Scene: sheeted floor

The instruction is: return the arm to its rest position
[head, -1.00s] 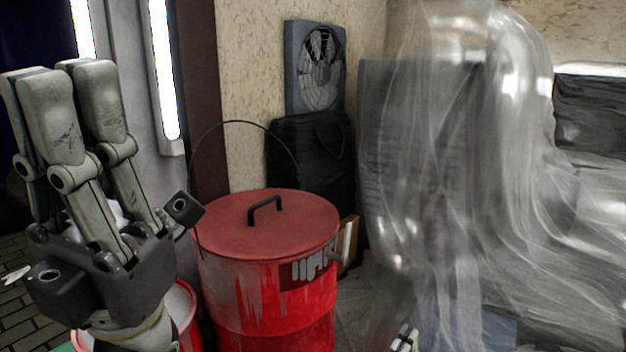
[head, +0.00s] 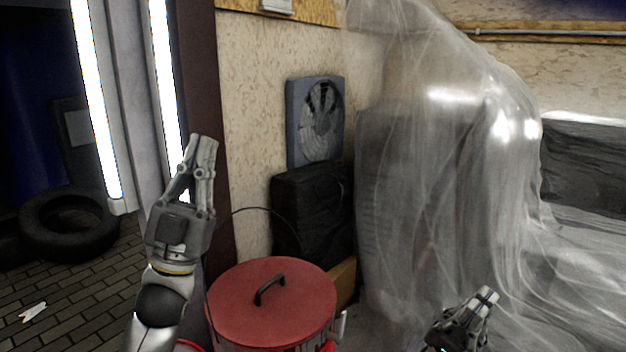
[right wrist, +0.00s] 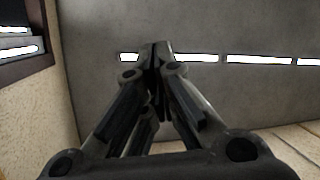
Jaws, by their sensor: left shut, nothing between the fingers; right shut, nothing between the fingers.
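My left gripper (head: 204,150) is raised at the left of the head view, fingers pointing up and drawn together with nothing between them. It stands in front of the door frame, left of and above the red barrel's lid. My right gripper (head: 487,295) is low at the right of the head view, in front of the plastic-draped shape, its fingers together and empty. In the right wrist view the right gripper's fingers (right wrist: 158,48) meet at the tips, with a grey ceiling and light strips behind them.
A black covered box (head: 312,215) and a fan (head: 316,120) are by the wall. Plastic sheeting (head: 440,180) fills the right. A tire (head: 70,225) lies on the brick floor at left.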

